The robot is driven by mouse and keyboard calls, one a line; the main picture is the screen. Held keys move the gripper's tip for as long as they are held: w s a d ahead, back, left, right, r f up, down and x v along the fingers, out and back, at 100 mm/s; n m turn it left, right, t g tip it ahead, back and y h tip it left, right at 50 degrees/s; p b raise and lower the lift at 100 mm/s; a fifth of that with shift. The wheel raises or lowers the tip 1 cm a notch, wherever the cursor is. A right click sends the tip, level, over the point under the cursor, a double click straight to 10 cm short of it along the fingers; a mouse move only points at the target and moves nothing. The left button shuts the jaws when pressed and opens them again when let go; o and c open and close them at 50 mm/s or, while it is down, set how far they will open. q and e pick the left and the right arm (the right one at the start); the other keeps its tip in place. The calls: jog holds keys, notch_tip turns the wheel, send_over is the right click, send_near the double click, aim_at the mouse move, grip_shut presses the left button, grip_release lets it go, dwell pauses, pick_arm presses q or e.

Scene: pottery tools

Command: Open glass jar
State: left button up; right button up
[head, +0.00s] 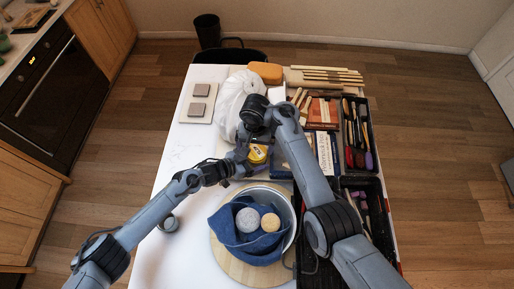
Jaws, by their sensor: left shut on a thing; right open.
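A yellow-lidded jar (257,153) is at the middle of the white table; its body is mostly hidden by my grippers. My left gripper (240,162) reaches in from the left and is shut on the jar's side, just left of the yellow lid. My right gripper (256,136) hangs from the bent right arm just above and behind the lid. It is open, but its fingertips are small and partly hidden by the arm. I cannot tell whether it touches the lid.
A bowl with a blue cloth (246,243) and two round sponges stands on a round wooden board (222,256) in front. A white bag (235,95) is behind. Tool trays (366,183) fill the right.

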jog(key=shift+d+r, duration=0.15)
jog(key=shift+r, duration=1.15)
jog(key=shift+c, duration=0.2)
notch_tip(320, 180, up, 2)
jog(key=shift+w+r+m, duration=0.1)
jog(key=shift+m, duration=1.1)
jog(key=shift+r+m, duration=0.2)
jog(key=shift+m, duration=0.2)
jog(key=shift+f, duration=3.75)
jog(key=shift+c, duration=0.3)
jog(key=c, duration=1)
jog(key=n, duration=0.3)
jog(key=o, duration=1.1)
